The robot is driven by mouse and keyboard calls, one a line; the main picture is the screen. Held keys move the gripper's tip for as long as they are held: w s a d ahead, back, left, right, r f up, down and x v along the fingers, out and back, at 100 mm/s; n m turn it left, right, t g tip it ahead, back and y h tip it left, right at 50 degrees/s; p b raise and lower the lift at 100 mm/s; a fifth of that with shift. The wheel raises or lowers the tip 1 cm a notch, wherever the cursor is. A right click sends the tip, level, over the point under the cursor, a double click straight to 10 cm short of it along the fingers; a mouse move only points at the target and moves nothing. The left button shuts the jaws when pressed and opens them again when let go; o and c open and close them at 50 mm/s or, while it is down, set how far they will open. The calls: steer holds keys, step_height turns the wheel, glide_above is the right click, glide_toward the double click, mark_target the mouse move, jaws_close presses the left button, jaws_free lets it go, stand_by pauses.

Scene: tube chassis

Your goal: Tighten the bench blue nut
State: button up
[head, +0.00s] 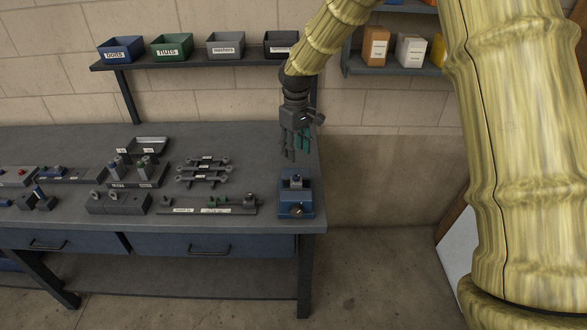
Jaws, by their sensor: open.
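My gripper (295,155) hangs open and empty, fingers down, above the right end of the bench (240,140). A blue block fixture (295,206) stands below it at the bench's front right corner. A small grey and blue piece (296,182) sits upright on top of this fixture; it is too small to tell whether this is the blue nut. My fingertips are apart from it, with a gap between. A small blue piece (38,192) also shows on a dark holder at the far left.
Dark blocks with posts (137,178) and a tray (149,144) stand left. Labelled bins (121,50) line the shelf behind. The bench top behind the wrenches is clear.

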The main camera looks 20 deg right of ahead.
mark_target(296, 176)
step_height(296, 176, down, 7)
steer(key=shift+s+d+p, duration=0.1)
steer(key=shift+d+p, duration=0.05)
steer(key=shift+p, duration=1.05)
steer(key=shift+s+f, duration=0.15)
steer(key=shift+f, duration=0.5)
steer(key=shift+f+p, duration=0.4)
steer(key=shift+f, duration=0.3)
jaws_close()
